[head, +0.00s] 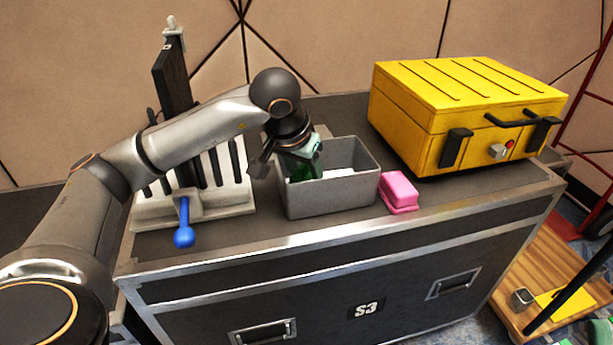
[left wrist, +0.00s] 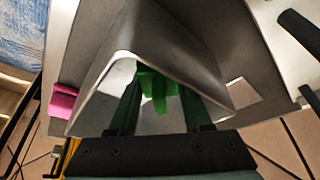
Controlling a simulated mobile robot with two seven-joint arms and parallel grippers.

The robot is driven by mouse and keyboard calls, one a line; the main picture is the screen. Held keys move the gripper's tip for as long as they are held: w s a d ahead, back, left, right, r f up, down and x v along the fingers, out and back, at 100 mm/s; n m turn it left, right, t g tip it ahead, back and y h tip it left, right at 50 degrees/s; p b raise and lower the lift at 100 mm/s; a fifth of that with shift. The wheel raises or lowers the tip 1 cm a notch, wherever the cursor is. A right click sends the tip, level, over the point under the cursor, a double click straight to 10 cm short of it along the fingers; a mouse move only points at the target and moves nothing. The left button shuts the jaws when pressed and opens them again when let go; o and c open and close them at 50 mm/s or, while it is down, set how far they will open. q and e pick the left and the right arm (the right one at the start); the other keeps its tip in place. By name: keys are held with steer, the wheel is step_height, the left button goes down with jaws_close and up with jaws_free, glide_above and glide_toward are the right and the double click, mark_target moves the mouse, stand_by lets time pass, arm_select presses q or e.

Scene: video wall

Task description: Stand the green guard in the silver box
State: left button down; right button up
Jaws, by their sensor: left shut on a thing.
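The silver box (head: 330,198) is an open-topped grey bin on the black case. It also shows in the left wrist view (left wrist: 92,95), around the fingers. My left gripper (head: 303,172) points down into the left part of the box. In the left wrist view, the left gripper (left wrist: 157,88) is shut on the bright green guard (left wrist: 158,82). The guard is between the dark green fingers, inside the box's outline. Whether it touches the box floor I cannot tell. In the head view I cannot tell the guard from the fingers. My right gripper is not in view.
A pink block stack (head: 398,191) stands close to the box's right side. A yellow case (head: 440,120) is behind it to the right. A slotted rack (head: 222,205) with a dark upright panel and a blue-handled lever (head: 184,230) stands left.

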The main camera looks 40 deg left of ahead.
arm_select(q)
steer(key=shift+f, duration=0.1)
steer(key=shift+f, duration=0.15)
steer(key=c, duration=0.6)
jaws_free()
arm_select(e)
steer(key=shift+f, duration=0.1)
arm_select(q)
steer(key=shift+s+r, duration=0.1)
steer(key=shift+r, duration=0.55)
steer(key=p+v, duration=0.3)
steer(key=v, duration=0.8)
steer(key=shift+p, duration=0.35)
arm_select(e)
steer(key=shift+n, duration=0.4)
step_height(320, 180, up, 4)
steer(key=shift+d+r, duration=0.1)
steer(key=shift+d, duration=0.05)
arm_select(q)
steer(key=shift+r, duration=0.1)
